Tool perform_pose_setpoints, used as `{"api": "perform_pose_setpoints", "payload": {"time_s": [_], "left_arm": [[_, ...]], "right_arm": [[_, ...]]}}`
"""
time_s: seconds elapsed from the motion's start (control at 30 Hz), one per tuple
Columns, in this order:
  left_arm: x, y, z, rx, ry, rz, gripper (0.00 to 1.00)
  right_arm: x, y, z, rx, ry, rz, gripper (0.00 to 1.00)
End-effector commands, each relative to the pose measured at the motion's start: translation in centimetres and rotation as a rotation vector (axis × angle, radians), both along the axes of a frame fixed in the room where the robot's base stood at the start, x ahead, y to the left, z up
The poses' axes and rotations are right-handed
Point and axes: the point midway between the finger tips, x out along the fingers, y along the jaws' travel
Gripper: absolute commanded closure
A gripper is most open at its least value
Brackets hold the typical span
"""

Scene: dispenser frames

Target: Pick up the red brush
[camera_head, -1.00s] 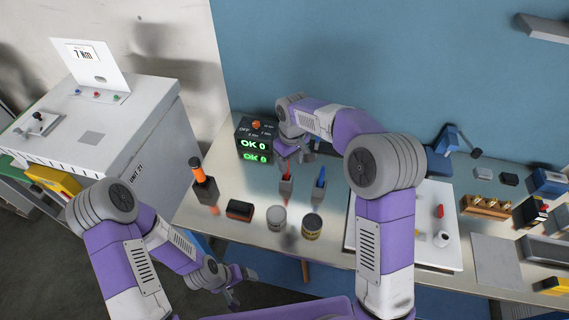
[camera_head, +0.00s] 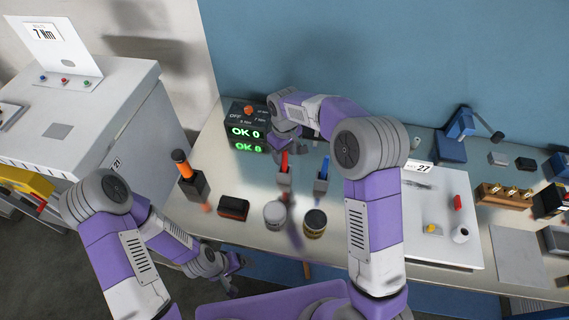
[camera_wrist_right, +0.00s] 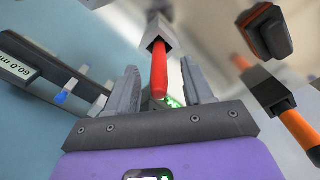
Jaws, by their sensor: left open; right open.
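The red brush (camera_head: 284,163) stands upright in a small grey holder (camera_head: 284,180) on the bench. My right gripper (camera_head: 288,149) is right behind the brush in the head view, partly overlapping its top. In the right wrist view my right gripper (camera_wrist_right: 163,88) is open, and the red brush handle (camera_wrist_right: 160,75) shows between its two fingers. I see clear gaps to both fingers, so it is not gripped. My left gripper (camera_head: 234,277) is open and empty, low in front of the bench edge.
A blue brush (camera_head: 325,168) stands in its own holder to the right. An orange-handled tool (camera_head: 181,164) is at the left. The display box (camera_head: 247,132) stands behind left.

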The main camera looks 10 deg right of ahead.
Motion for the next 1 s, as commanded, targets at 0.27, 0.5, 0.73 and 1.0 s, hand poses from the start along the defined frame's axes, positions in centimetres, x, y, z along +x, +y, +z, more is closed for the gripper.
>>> {"api": "perform_pose_setpoints", "payload": {"time_s": [0.27,0.5,0.73,1.0], "left_arm": [[0.0,0.0,0.1,0.000,-0.001,0.000,0.11],[0.0,0.0,0.1,0.000,-0.001,0.000,0.11],[0.0,0.0,0.1,0.000,-0.001,0.000,0.11],[0.0,0.0,0.1,0.000,-0.001,0.000,0.11]], "right_arm": [[0.1,0.0,-2.9,0.000,-0.001,0.000,0.49],[0.1,0.0,-3.0,0.000,-0.001,0.000,0.55],[0.1,0.0,-2.9,0.000,-0.001,0.000,0.90],[0.1,0.0,-2.9,0.000,-0.001,0.000,1.00]]}}
